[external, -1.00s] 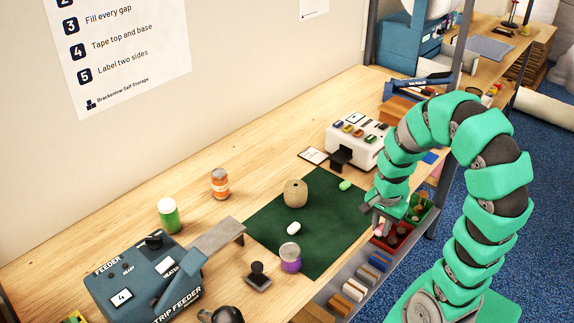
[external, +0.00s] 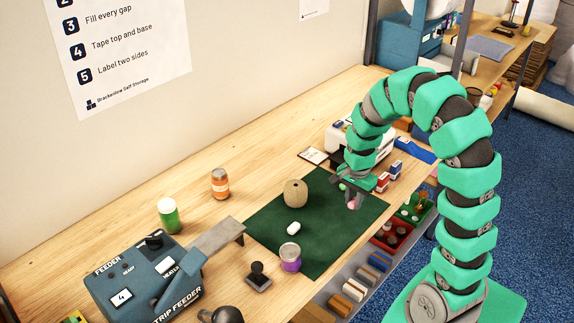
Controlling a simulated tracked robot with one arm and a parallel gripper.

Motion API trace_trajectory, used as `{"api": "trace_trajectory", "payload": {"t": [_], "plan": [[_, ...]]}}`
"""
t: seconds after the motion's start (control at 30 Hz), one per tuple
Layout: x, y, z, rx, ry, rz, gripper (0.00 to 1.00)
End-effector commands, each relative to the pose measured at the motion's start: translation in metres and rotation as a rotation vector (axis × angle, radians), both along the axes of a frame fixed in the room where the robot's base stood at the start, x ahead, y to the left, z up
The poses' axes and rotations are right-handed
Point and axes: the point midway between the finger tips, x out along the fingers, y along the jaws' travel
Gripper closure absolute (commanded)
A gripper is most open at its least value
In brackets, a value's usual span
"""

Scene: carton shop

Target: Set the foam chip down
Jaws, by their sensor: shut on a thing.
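My gripper (external: 354,198) is shut on a small pink foam chip (external: 352,204), which shows at the fingertips. It hangs over the right part of the dark green mat (external: 330,235); I cannot tell its exact height. A green foam chip (external: 343,186) lies on the mat just left of my gripper, partly hidden by it. A white foam chip (external: 294,228) lies near the mat's middle.
A twine ball (external: 295,193) and a purple-labelled jar (external: 290,257) stand on the mat. A white machine (external: 345,140) is behind my gripper. Red and white small boxes (external: 383,181) stand to its right. Bins (external: 391,236) line the bench's front edge. The mat's front right is clear.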

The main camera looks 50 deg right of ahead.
Motion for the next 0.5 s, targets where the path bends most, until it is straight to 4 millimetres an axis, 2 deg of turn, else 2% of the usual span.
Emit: {"api": "trace_trajectory", "payload": {"t": [0.1,0.37,0.5], "plan": [[0.016,-0.003,-0.001,0.002,0.002,-0.002,1.00],[0.035,-0.007,-0.006,0.003,0.000,-0.006,1.00],[0.051,-0.013,-0.007,0.002,-0.002,-0.006,1.00]]}}
